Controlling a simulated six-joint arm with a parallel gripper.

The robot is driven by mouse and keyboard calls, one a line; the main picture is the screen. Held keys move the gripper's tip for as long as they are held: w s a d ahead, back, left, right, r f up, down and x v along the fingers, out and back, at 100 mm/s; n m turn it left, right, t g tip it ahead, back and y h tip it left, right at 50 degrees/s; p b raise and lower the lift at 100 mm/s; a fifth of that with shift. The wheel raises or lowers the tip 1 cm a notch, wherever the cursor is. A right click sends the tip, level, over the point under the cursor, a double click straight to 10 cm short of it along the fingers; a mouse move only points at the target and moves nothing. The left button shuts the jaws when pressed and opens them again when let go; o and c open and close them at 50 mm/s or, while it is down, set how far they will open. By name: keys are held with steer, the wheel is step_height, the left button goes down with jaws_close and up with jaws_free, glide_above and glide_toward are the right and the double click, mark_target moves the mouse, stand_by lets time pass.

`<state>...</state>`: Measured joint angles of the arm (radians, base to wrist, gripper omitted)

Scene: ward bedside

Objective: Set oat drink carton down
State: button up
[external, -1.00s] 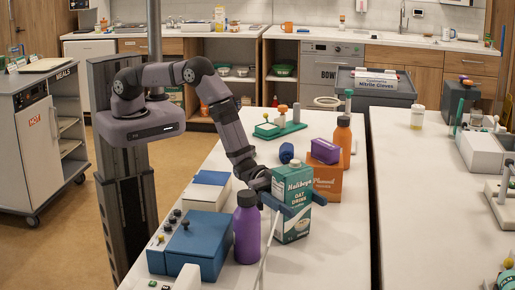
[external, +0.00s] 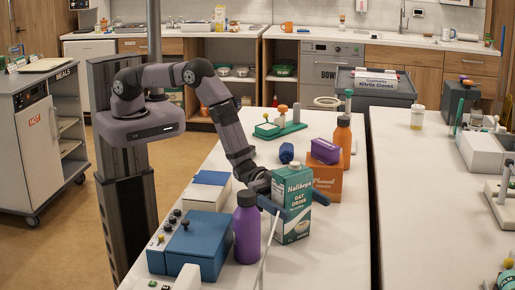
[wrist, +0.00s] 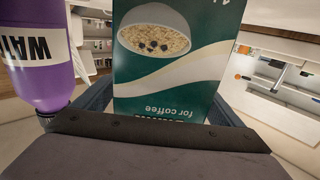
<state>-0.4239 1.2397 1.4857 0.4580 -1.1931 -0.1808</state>
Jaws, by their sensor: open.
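The oat drink carton (external: 293,208), green and white, stands upright on the white table in the external view. My gripper (external: 296,203) is around it, its blue fingers reaching along both sides at about mid-height. In the wrist view the carton (wrist: 178,62) fills the middle, between the two open fingers (wrist: 165,108). Its base seems to rest on the tabletop; a tiny gap there cannot be ruled out. Any gap between the fingers and the carton's sides is too small to tell.
A purple bottle (external: 246,230) stands close to the left of the carton, also in the wrist view (wrist: 38,60). An orange box (external: 327,181) with a purple box (external: 325,151) on it is right behind. A blue box (external: 196,247) lies left. The table's front right (external: 340,245) is clear.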

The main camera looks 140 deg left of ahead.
steer(key=shift+r, duration=0.15)
steer(key=s+b, duration=0.2)
steer(key=s, duration=1)
steer(key=shift+b, duration=0.4)
